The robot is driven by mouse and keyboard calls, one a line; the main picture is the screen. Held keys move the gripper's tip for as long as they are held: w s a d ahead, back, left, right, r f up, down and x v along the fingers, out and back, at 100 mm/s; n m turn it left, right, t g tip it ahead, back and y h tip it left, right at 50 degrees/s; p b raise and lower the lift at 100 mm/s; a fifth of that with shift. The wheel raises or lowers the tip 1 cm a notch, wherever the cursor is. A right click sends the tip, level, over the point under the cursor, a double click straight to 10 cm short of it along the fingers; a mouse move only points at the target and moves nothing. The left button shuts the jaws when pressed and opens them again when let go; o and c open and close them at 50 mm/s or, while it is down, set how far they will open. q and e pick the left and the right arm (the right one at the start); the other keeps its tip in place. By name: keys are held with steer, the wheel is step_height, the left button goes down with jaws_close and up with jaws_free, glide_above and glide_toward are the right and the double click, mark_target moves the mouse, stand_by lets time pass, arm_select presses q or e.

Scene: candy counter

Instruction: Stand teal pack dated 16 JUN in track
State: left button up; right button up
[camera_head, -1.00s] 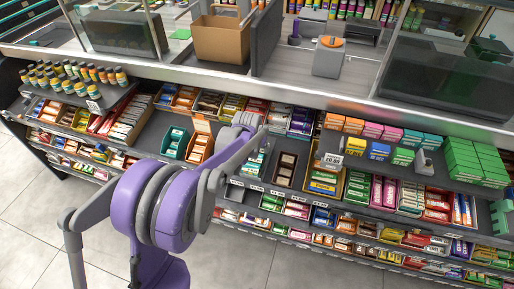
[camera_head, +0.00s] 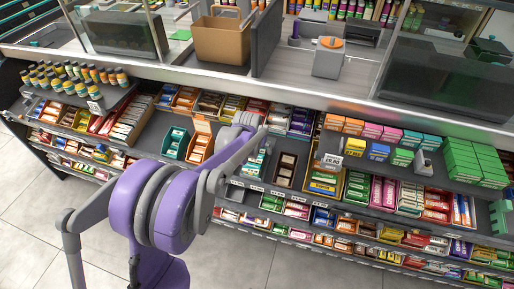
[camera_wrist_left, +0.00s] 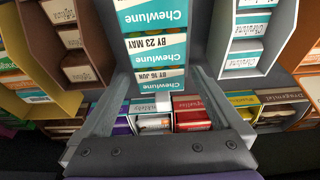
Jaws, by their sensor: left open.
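In the left wrist view, the teal-and-white pack dated 16 JUN (camera_wrist_left: 148,88) lies between the two fingers of my left gripper (camera_wrist_left: 158,80), which is open around it. Just beyond it is a like pack dated 23 MAY (camera_wrist_left: 158,45), with another teal pack at the top edge. These packs are in line in a dark grey channel, which may be the track; its floor is mostly hidden. In the head view, my left arm reaches to the shelf and hides the pack and the fingertips. My right gripper is not in view.
A light grey tray of teal-and-white packs (camera_wrist_left: 275,50) stands close on the right. A brown tray (camera_wrist_left: 97,35) stands on the left. Boxed sweets fill the lower shelf (camera_wrist_left: 190,110). In the head view, the counter's metal edge (camera_head: 300,95) runs above the shelves.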

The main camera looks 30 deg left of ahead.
arm_select(q)
steer(key=shift+p+v, duration=1.85)
steer(key=shift+v, duration=1.35)
steer(key=shift+f, duration=0.1)
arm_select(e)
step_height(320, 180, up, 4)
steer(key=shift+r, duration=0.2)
arm_select(q)
steer(key=shift+d, duration=0.1)
steer(key=a+p+v, duration=0.1)
steer(key=p+v, duration=0.1)
steer(key=v, duration=0.9)
steer(key=s+d+r+m+p, duration=0.1)
steer(key=s+d+r+p, duration=0.1)
steer(key=s+d+p, duration=0.2)
steer(key=s+d+r+m+h+p, duration=0.1)
steer(key=s+d+p, duration=0.3)
steer(key=s+d, duration=0.6)
steer(key=s, duration=0.8)
steer(key=shift+d+r+m+t, duration=0.2)
steer(key=shift+r+m+t, duration=0.2)
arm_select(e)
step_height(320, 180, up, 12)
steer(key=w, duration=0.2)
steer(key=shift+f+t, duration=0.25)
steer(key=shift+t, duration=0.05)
